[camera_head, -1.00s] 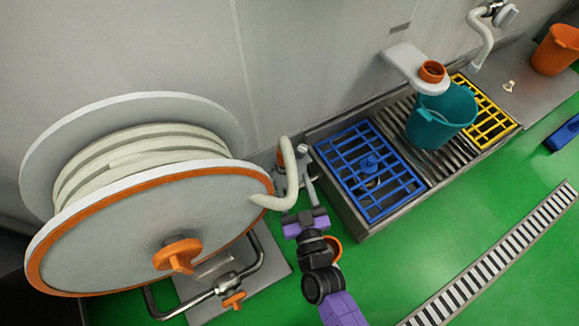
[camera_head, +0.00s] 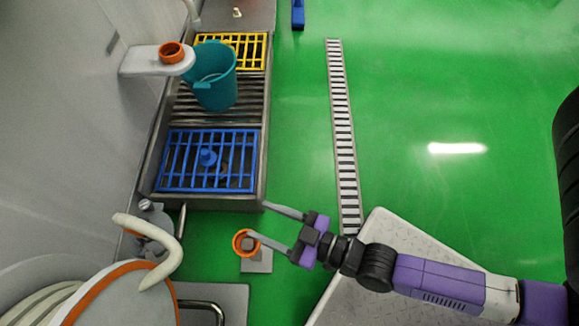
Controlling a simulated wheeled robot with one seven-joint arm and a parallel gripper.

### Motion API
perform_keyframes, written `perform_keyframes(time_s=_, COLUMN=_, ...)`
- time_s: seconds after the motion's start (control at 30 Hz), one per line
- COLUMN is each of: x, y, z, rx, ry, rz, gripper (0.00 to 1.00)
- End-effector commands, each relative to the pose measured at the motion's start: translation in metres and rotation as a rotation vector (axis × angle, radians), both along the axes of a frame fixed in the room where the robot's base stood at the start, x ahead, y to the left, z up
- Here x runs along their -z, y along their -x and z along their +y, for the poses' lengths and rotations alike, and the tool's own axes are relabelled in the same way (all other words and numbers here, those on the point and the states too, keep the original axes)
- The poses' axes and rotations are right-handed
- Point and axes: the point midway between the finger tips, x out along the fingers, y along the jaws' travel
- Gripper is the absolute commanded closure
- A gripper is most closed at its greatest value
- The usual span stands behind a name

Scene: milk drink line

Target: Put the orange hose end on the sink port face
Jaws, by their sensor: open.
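An orange ring (camera_head: 238,243) with a grey middle stands low over a small grey floor plate (camera_head: 258,262). I cannot tell whether it is the hose end. My gripper (camera_head: 258,220) is open and empty, its two long grey fingers pointing left. The lower fingertip overlaps the ring in the picture; I cannot tell whether they touch. The steel sink (camera_head: 262,120) lies beyond the gripper, with a blue grate (camera_head: 184,150) in its near part. I cannot pick out its port face. A cream hose (camera_head: 168,268) arches up by the reel and shows no orange end.
The hose reel (camera_head: 95,305) fills the lower left. A teal bucket (camera_head: 216,88) stands in the sink, before a yellow grate (camera_head: 255,52). A white wall bracket (camera_head: 135,62) holds an orange cup (camera_head: 171,50). A floor drain (camera_head: 343,130) runs through clear green floor to the right.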

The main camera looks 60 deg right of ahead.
Motion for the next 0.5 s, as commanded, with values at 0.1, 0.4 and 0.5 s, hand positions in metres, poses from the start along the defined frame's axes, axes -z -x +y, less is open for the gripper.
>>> perform_keyframes(time_s=0.1, x=-0.030, y=0.042, z=-0.023, rx=0.050, ry=0.008, rz=0.041, gripper=0.45)
perform_keyframes(time_s=0.4, x=-0.107, y=0.106, z=-0.051, rx=0.155, ry=0.015, rz=0.126, gripper=0.45)
perform_keyframes(time_s=0.5, x=-0.122, y=0.114, z=-0.055, rx=0.173, ry=0.015, rz=0.141, gripper=0.45)
